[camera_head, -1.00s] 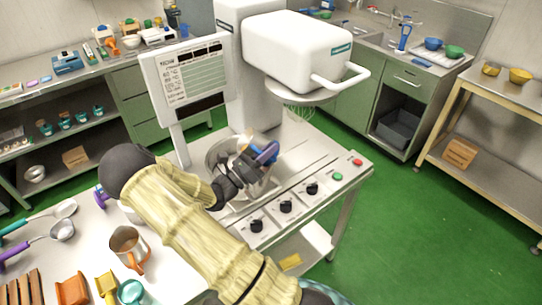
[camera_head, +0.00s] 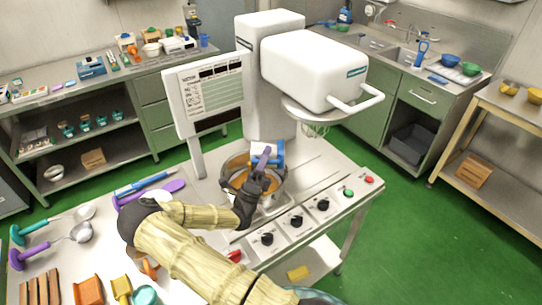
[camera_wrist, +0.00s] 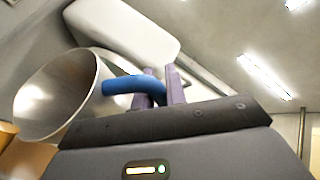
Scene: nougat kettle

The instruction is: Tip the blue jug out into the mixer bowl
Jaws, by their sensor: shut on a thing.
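My gripper (camera_head: 262,160) is shut on the blue handle of the jug (camera_head: 277,151) and holds it over the mixer bowl (camera_head: 230,192). In the head view the jug is partly hidden by my fingers. The steel bowl stands under the white mixer head, with something brown-orange inside. I cannot tell whether anything is flowing from the jug.
Knobs (camera_head: 296,221) line the front. Ladles (camera_head: 80,232), a purple-handled tool (camera_head: 150,194) and wooden pieces occupy the bench at left.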

